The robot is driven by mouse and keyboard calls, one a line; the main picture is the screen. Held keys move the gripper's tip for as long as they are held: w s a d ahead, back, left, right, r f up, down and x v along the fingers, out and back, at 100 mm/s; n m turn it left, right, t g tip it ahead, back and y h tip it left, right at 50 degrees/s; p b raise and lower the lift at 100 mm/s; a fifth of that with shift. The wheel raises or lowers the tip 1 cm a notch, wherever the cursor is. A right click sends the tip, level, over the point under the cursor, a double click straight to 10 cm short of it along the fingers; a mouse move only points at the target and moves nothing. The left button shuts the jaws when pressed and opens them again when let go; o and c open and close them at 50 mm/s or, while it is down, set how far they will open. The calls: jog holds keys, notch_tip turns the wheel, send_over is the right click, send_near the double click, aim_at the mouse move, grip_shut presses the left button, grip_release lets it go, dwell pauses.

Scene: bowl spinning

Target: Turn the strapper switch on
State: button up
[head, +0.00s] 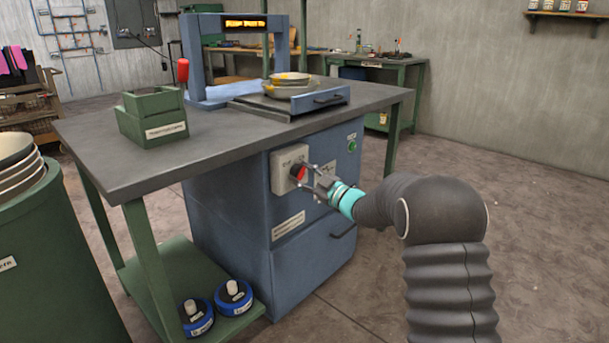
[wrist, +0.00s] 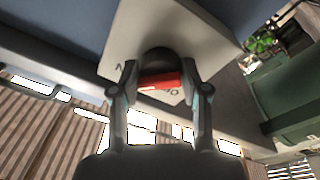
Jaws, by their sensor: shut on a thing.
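The strapper switch (head: 299,172) is a red handle on a dark round knob. It is mounted on a light grey plate (head: 281,181) on the front of the blue strapper cabinet (head: 235,210). My gripper (head: 300,174) is at the switch, with one finger on each side of it. In the wrist view the red handle (wrist: 160,81) lies between the two fingertips, which are shut on it. The plate's lettering is partly hidden by the knob and fingers.
A grey table (head: 130,160) covers the cabinet, with a green box (head: 152,118), a blue strapping arch (head: 212,50) and stacked bowls (head: 290,88) on top. A green button (head: 352,146) is right of the switch. A green bin (head: 50,260) stands at left. Floor at right is clear.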

jog(key=shift+s+a+f, duration=0.1)
jog(key=shift+a+f, duration=0.05)
jog(key=shift+f, duration=0.15)
jog(key=o, duration=1.1)
jog(key=shift+a, duration=0.15)
jog(key=shift+d+r, duration=0.15)
jog(key=shift+d, duration=0.1)
jog(key=v, duration=1.2)
